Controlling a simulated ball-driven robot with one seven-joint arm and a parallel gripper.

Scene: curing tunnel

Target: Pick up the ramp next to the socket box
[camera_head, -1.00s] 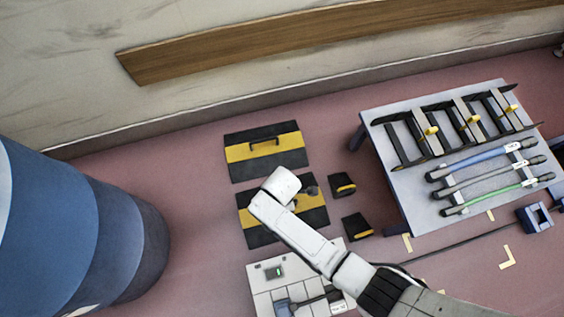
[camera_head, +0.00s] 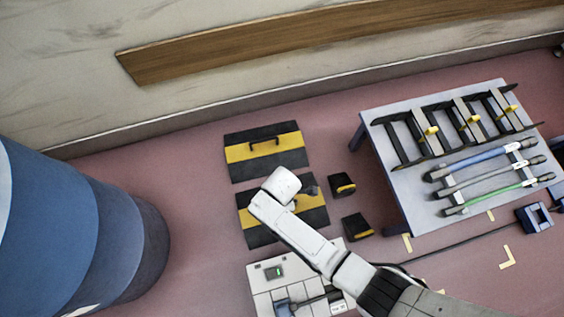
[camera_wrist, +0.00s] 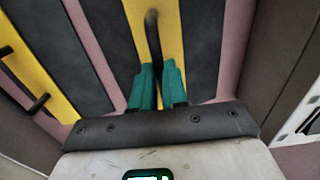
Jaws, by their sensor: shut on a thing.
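Two black ramps with a yellow band and a dark handle lie side by side on the pink floor. The nearer ramp (camera_head: 257,231), beside the light grey box (camera_head: 261,298), is partly hidden by my arm. The farther ramp (camera_head: 246,166) lies behind it, its handle uncovered. In the wrist view my gripper (camera_wrist: 157,70) has its teal fingers shut on the dark handle (camera_wrist: 152,30) of the nearer ramp (camera_wrist: 200,45). The farther ramp's handle (camera_wrist: 38,103) shows at the left there. I cannot tell whether the held ramp is clear of the floor.
Two small black-and-yellow blocks (camera_head: 342,185) (camera_head: 356,227) lie just right of the ramps. A grey table (camera_head: 386,176) with racks and cable-like tools stands farther right. A large blue cylinder (camera_head: 60,230) is at the left. Floor between the cylinder and the ramps is clear.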

